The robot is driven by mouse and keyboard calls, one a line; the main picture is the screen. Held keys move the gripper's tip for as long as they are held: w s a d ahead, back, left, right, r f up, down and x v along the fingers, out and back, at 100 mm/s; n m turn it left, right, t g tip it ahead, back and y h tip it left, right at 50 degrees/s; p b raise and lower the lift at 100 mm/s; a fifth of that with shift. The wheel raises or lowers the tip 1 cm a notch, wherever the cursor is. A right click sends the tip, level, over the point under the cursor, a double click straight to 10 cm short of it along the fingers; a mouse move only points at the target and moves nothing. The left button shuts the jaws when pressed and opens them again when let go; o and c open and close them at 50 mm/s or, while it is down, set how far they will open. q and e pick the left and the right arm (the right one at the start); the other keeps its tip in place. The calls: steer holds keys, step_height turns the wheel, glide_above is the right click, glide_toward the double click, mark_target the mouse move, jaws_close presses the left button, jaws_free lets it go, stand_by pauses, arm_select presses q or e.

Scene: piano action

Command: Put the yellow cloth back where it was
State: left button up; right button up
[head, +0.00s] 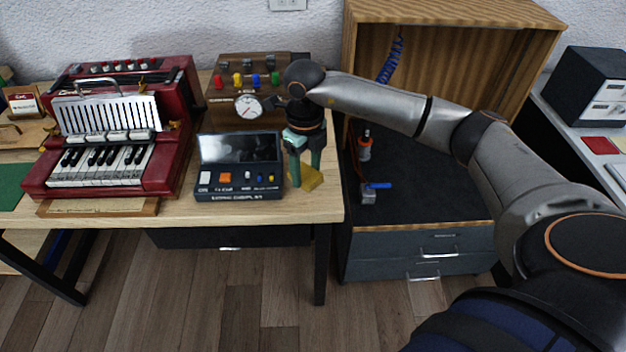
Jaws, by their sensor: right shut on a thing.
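The yellow cloth (309,178) is at the right end of the wooden table, just right of the dark display box. My right gripper (306,172) points down over it and is shut on it. The fingers cover part of the cloth. I cannot tell whether the cloth touches the tabletop or is slightly above it. My left gripper is not in view.
The display box (238,165) stands close left of the gripper. A gauge panel with coloured knobs (247,80) is behind. A red accordion (120,130) sits further left on the table (250,212). An open wooden cabinet (470,205) with a dark floor is to the right.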

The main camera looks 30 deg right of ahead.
mark_target(313, 169)
steer(key=f, duration=0.1)
steer(key=d+f, duration=0.2)
steer(key=f, duration=0.1)
steer(key=shift+w+a+f, duration=0.1)
steer(key=shift+f, duration=0.5)
steer(key=shift+f, duration=0.2)
steer(key=o, duration=1.2)
